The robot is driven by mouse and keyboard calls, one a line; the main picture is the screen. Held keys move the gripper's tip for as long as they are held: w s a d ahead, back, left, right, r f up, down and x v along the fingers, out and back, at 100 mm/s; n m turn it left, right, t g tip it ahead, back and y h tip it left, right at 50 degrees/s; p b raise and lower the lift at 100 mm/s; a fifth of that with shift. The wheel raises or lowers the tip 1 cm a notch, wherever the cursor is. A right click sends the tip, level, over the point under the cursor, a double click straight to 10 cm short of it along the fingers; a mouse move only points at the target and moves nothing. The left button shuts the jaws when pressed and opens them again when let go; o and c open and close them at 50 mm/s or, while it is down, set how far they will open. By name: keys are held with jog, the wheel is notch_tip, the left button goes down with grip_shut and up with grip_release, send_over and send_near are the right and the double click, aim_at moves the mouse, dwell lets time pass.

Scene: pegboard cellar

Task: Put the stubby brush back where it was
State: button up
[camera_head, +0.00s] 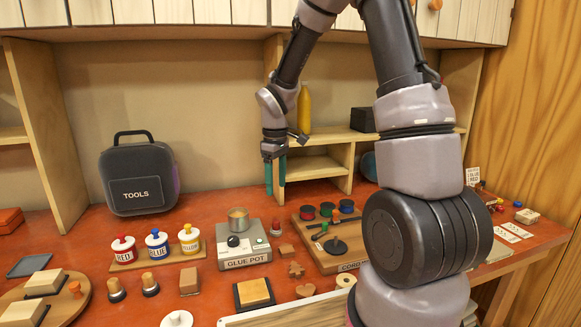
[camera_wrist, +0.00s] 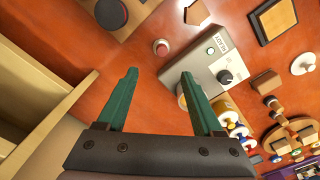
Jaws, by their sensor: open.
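My gripper (camera_head: 276,175) is raised above the back of the red bench, in front of the small wooden shelf. Its two green fingers are apart, with nothing between them, as the wrist view (camera_wrist: 158,78) also shows. I cannot pick out the stubby brush for certain. Two short pieces with tan tops and dark bases, a left one (camera_head: 116,290) and a right one (camera_head: 149,284), stand upright at the front left, but I cannot tell whether either is a brush. The gripper touches neither.
The grey glue pot unit (camera_head: 244,245), also in the wrist view (camera_wrist: 212,62), stands below the gripper. Lidded paint pots on a wooden rack (camera_head: 128,266) are left of it. A board with coloured discs (camera_head: 328,257) is right. A tool case (camera_head: 139,178) stands behind.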

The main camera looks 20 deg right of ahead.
jog(key=s+d+r+m+t, duration=0.2)
jog(key=s+r+m, duration=0.15)
jog(key=r, duration=0.45)
jog(key=s+d+r+m+t, duration=0.1)
jog(key=s+d+r+m, duration=0.2)
jog(key=r, duration=0.4)
jog(key=s+r+m+t+y, duration=0.1)
jog(key=s+r+m+t, duration=0.1)
jog(key=s, duration=0.4)
jog(key=s+r+m+t+y, duration=0.1)
jog(key=s+r+m+t, duration=0.1)
jog(key=s+r+m, duration=0.2)
jog(key=s+r, duration=0.3)
jog(key=shift+s+d, duration=0.25)
